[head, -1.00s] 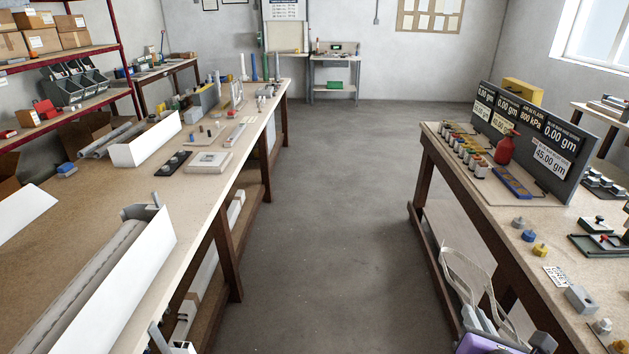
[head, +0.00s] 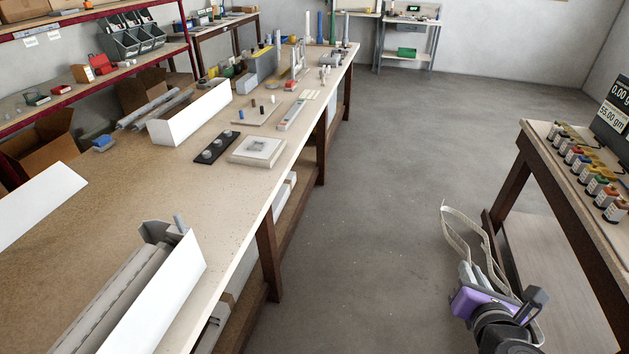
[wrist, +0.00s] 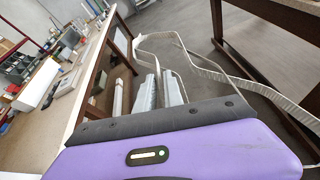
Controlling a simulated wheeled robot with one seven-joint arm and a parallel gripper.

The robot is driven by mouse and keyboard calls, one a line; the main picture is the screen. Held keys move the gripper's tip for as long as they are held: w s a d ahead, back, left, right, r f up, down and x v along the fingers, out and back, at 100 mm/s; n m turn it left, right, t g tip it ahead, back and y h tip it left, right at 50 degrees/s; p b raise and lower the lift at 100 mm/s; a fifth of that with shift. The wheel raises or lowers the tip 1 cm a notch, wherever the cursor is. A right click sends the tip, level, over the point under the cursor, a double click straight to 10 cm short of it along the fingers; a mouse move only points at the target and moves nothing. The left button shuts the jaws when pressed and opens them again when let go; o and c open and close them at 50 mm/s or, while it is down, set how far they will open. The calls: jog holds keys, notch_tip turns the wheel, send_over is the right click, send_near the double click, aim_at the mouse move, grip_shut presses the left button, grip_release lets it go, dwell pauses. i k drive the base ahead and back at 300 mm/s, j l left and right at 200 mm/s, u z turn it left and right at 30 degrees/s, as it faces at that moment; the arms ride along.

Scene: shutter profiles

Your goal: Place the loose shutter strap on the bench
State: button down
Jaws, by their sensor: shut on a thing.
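The shutter strap (head: 451,228) is a thin pale webbing loop. It hangs in the air from my gripper (head: 466,273), over the floor between the two benches. My gripper is shut on the strap; the exact grip point is partly hidden by the purple gripper body. In the wrist view the strap (wrist: 215,72) loops out beyond the grey fingers (wrist: 160,92) and trails off to the right. The bench (head: 255,205) on the left has a pale top with a brown speckled surface. My gripper is to the right of its edge, apart from it.
A shutter roll in a white housing (head: 160,280) lies on the near part of the left bench. A white channel (head: 190,112), a black strip with knobs (head: 215,148) and a square plate (head: 257,151) stand farther along. The right bench (head: 545,150) holds several small bottles.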

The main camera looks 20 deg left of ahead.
aim_at(235, 203)
jog(key=i+z, duration=0.15)
jog(key=i, duration=0.3)
jog(key=i+j+z, duration=0.1)
jog(key=i, duration=0.35)
jog(key=i+j+z, duration=0.15)
jog(key=i, duration=0.35)
jog(key=i+j+z, duration=0.15)
jog(key=i+z, duration=0.15)
jog(key=i, duration=0.25)
jog(key=u, duration=0.5)
jog(key=i+l+u, duration=0.15)
jog(key=u, duration=0.8)
jog(key=l+u, duration=0.15)
jog(key=u, duration=0.35)
jog(key=l+u, duration=0.15)
jog(key=u, duration=0.3)
jog(key=l+u, duration=0.15)
jog(key=u, duration=0.35)
jog(key=i, duration=0.05)
